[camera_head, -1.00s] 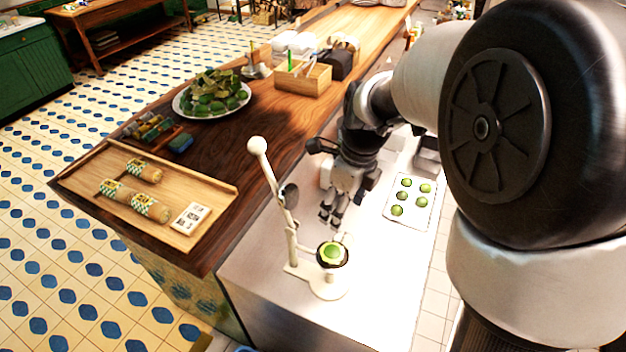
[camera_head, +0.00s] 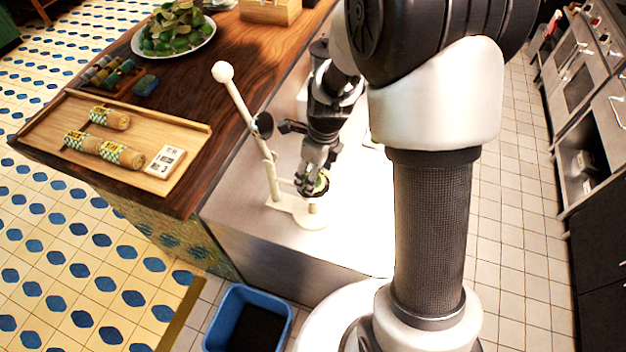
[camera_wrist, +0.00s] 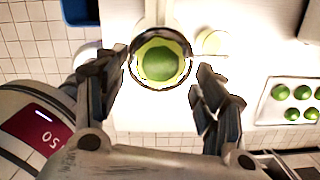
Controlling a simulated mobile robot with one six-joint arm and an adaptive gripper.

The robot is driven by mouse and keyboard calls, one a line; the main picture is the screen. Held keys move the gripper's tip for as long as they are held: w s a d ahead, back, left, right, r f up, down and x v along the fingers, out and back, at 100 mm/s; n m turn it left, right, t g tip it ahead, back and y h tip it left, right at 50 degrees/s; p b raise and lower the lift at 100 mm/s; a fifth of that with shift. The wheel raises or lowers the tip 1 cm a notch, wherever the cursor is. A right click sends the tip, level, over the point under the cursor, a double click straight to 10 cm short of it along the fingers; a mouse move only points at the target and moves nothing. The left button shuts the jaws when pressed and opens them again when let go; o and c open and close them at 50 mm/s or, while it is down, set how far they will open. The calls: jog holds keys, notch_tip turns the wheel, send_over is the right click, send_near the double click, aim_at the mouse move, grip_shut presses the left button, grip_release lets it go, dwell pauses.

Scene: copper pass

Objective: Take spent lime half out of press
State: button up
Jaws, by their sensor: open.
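The white lime press (camera_head: 290,205) stands on the pale counter with its long lever raised and tilted back to a round white knob (camera_head: 222,71). The spent lime half (camera_wrist: 160,60) sits in the dark round cup (camera_wrist: 137,78) of the press, green dome up with a paler rim. My gripper (camera_head: 314,180) is over the cup and hides part of the lime in the head view. In the wrist view my gripper (camera_wrist: 160,85) is open, one finger either side of the cup's near edge. I cannot tell whether the fingers touch it.
A white tray (camera_wrist: 259,113) with several green lime halves lies right in the wrist view. A blue bin (camera_head: 229,309) stands on the floor below the counter. A wooden tray (camera_head: 52,133) and a plate (camera_head: 208,33) of limes are on the wood counter.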

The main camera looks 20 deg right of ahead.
jog(key=shift+w+a+f, duration=0.1)
jog(key=shift+w+f, duration=0.05)
jog(key=shift+f, duration=0.75)
jog(key=shift+c, duration=0.2)
jog(key=c, duration=0.7)
